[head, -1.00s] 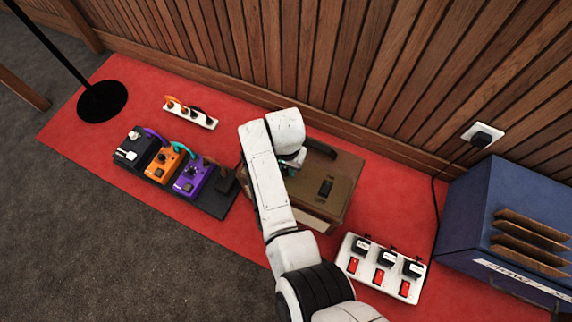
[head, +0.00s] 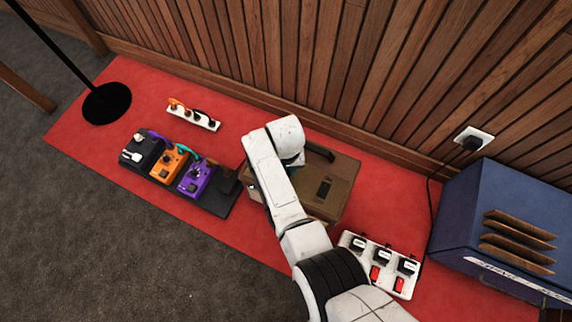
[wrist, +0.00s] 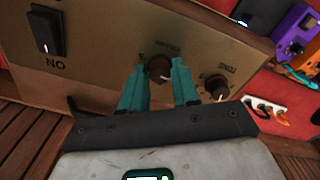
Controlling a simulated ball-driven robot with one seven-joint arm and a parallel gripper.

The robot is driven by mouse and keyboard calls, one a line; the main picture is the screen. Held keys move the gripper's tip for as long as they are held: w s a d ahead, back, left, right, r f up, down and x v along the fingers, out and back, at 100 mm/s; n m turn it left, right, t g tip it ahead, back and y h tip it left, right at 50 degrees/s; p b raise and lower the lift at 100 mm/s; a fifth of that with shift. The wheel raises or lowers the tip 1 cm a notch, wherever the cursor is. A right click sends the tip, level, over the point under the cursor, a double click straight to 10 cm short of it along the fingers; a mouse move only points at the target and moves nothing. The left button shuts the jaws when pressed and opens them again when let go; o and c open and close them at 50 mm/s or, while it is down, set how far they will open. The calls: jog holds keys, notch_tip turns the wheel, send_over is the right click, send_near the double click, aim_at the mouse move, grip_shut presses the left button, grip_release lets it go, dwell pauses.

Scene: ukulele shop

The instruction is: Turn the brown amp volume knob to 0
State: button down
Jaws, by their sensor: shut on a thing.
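The brown amp (head: 335,177) stands on the red mat, partly hidden behind my arm in the head view. Its tan panel (wrist: 115,50) fills much of the wrist view. A dark knob (wrist: 159,68) on that panel sits between the teal fingers of my gripper (wrist: 160,82), which is shut on it. The lettering by this knob is too blurred to read. A second dark knob (wrist: 216,87) is beside it to the right, apart from the fingers.
A black rocker switch (wrist: 43,32) is on the amp panel. A pedal board (head: 214,200) with colored pedals lies left of the amp, and a white power strip (head: 193,117) behind it. A white switch box (head: 357,259) and blue cabinet (head: 470,215) are to the right.

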jog(key=shift+n+p, duration=0.5)
jog(key=shift+n, duration=1)
jog(key=c, duration=0.8)
grip_release()
jog(key=shift+c, duration=0.2)
notch_tip(320, 180, up, 11)
jog(key=p, duration=0.6)
jog(key=shift+f, duration=0.15)
